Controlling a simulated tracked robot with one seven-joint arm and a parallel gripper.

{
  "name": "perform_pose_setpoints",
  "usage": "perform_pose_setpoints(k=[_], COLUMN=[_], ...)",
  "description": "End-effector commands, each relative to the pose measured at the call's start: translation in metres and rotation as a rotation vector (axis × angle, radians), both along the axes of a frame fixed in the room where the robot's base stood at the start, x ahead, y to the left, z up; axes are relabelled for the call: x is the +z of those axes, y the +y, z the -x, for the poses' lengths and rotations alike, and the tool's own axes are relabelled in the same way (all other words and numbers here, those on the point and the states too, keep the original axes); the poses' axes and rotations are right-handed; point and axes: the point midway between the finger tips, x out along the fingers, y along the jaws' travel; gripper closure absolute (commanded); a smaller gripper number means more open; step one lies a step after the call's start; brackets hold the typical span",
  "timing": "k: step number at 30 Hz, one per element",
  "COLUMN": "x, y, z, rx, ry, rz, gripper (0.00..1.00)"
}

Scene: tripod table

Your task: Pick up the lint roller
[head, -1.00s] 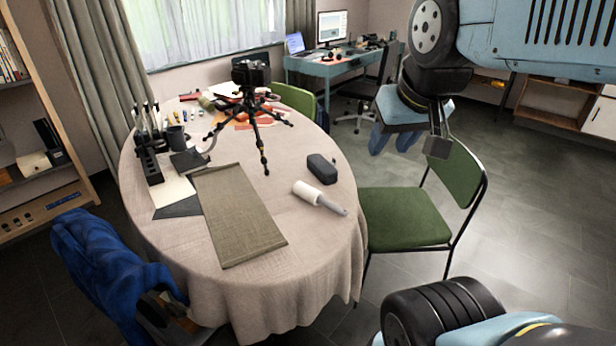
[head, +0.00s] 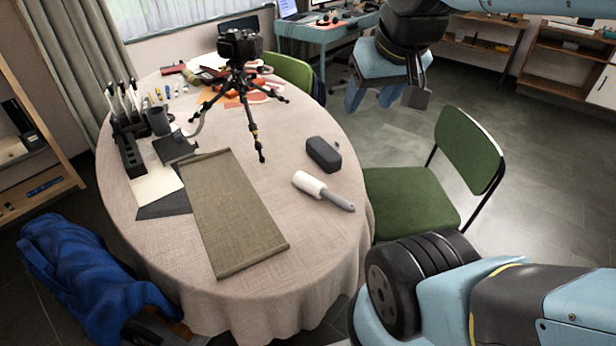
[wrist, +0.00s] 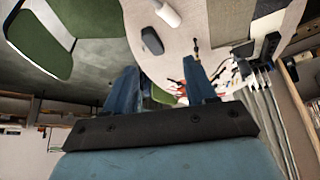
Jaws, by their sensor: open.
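The lint roller (head: 322,190) lies on the round, cloth-covered table (head: 300,265), near its right edge. It has a white roll and a grey handle pointing to the lower right. In the wrist view the white roll (wrist: 167,13) shows at the top. My gripper (head: 372,98) is open and empty, raised to the right of the table and beyond the roller, well apart from it. In the wrist view its two blue fingers (wrist: 162,85) are spread with nothing between them.
A dark case (head: 323,155) lies just behind the roller. A camera tripod (head: 240,85) stands farther back, and an olive mat (head: 232,215) lies to the left. A green chair (head: 410,200) stands against the table's right side. The cloth in front of the roller is clear.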

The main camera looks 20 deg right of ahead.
Motion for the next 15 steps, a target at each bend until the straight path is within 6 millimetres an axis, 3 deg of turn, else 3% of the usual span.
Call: perform_pose_setpoints(k=[5,9,15], x=[-0.009,-0.022,-0.050], y=[0.004,0.004,0.002], z=[-0.022,-0.050,-0.091], rx=[0.041,0.112,0.227], ry=[0.051,0.115,0.208], rz=[0.033,0.071,0.112], gripper=[0.27,0.14,0.14])
